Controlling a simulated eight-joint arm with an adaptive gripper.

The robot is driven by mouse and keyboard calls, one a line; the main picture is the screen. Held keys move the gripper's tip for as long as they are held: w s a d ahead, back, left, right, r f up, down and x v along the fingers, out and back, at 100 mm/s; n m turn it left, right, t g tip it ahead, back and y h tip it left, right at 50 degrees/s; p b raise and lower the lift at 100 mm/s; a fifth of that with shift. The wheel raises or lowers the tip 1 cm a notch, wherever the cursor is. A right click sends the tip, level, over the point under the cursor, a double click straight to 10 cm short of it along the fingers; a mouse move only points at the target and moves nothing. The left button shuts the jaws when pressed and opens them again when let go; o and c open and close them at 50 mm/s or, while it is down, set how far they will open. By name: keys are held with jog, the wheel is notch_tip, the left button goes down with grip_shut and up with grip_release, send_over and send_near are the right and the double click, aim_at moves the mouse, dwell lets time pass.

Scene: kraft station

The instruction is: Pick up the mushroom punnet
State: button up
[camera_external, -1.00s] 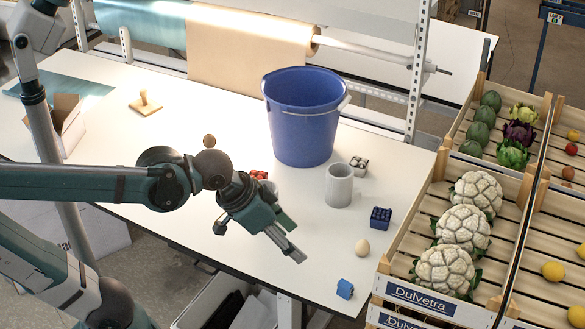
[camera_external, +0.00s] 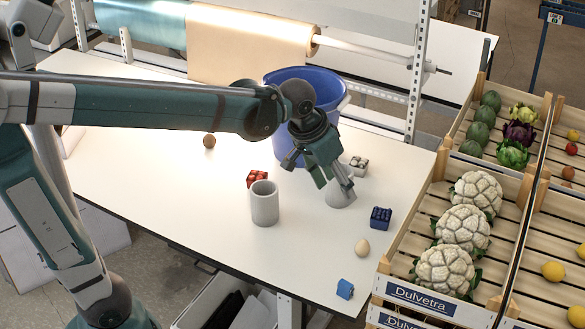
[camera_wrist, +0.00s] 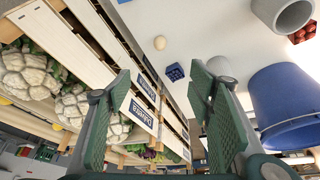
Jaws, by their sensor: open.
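The mushroom punnet (camera_external: 358,165), a small dark tray with pale round tops, sits on the white table right of the blue bucket. I cannot make it out in the wrist view. My gripper (camera_external: 337,188) is open and empty, pointing down and right, just left of and in front of the punnet in the external view. In the wrist view my gripper (camera_wrist: 160,82) shows its two fingers spread apart with nothing between them.
A pale mug (camera_external: 341,198) is partly hidden behind my gripper. The bucket (camera_external: 345,97) stands behind it. A grey cup (camera_external: 264,204), red punnet (camera_external: 256,178), dark blue punnet (camera_external: 381,217), egg (camera_external: 362,248) and blue item (camera_external: 345,289) lie around. A cauliflower crate (camera_external: 398,262) stands right.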

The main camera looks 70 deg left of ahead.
jog(key=w+a+n+g+p, duration=0.1)
jog(key=w+a+n+p, duration=0.1)
jog(key=w+a, duration=0.65)
jog(key=n+g+p, duration=0.3)
jog(key=n+p, duration=0.1)
send_over(359, 161)
jog(key=d, duration=0.1)
jog(key=shift+h, duration=0.4)
jog(key=f, duration=1.7)
jog(key=shift+s+d, duration=0.2)
jog(key=shift+a+f+n, duration=0.3)
jog(key=shift+a+f, duration=0.3)
jog(key=shift+f, duration=0.05)
jog(key=shift+f, duration=0.1)
jog(key=shift+f, duration=1.2)
jog(key=shift+w+f, duration=0.1)
